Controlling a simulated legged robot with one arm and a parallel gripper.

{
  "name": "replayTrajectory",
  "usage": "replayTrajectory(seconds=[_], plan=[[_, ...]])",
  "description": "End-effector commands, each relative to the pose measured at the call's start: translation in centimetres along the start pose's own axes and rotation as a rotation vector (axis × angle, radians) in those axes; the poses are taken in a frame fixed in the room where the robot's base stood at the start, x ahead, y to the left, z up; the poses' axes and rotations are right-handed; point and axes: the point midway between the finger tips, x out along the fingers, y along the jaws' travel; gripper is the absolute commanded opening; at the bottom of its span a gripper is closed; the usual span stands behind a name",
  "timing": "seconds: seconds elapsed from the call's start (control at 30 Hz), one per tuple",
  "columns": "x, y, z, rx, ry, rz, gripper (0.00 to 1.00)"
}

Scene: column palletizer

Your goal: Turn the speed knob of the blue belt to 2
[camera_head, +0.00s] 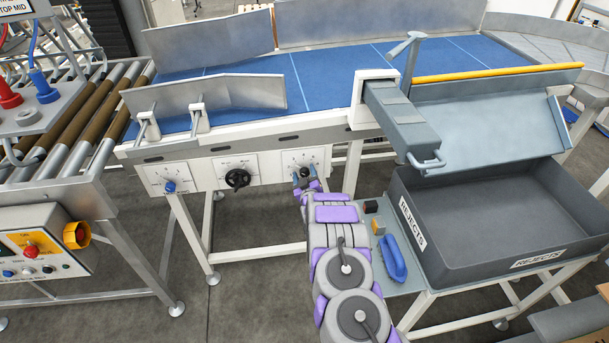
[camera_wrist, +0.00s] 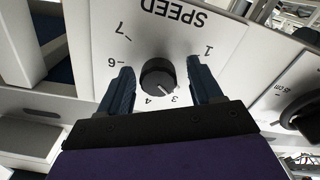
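The blue belt (camera_head: 330,72) runs across the back, with dial panels on its front rail. The right panel (camera_head: 316,157) is labelled SPEED in the wrist view, where the panel (camera_wrist: 222,38) appears upside down. Its round black speed knob (camera_wrist: 156,74) has a pale pointer mark directed at about 3. Numbers 1, 3, 4, 6 and 7 show; 2 and 5 are hidden, apparently behind the fingers. My gripper (camera_head: 303,178) is at this knob. In the wrist view my gripper (camera_wrist: 160,66) is open, one finger on each side of the knob, with narrow gaps visible.
A larger black knob (camera_head: 238,178) on the middle panel is close to the left, and a blue knob (camera_head: 169,186) is farther left. A grey rejects bin (camera_head: 480,258) stands at right, with a blue handle (camera_head: 392,258) beside it. A roller conveyor (camera_head: 75,122) is at left.

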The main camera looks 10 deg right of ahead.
Motion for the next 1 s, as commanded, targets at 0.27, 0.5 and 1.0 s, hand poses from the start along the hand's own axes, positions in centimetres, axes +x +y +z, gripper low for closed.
replayTrajectory(seconds=[0.27,0.5,1.0], plan=[[0.0,0.01,0.0,0.0,0.0,0.0,0.38],[0.0,-0.06,0.01,0.0,0.0,-0.001,0.15],[0.0,-0.02,-0.36,-0.182,-0.002,-0.005,0.09]])
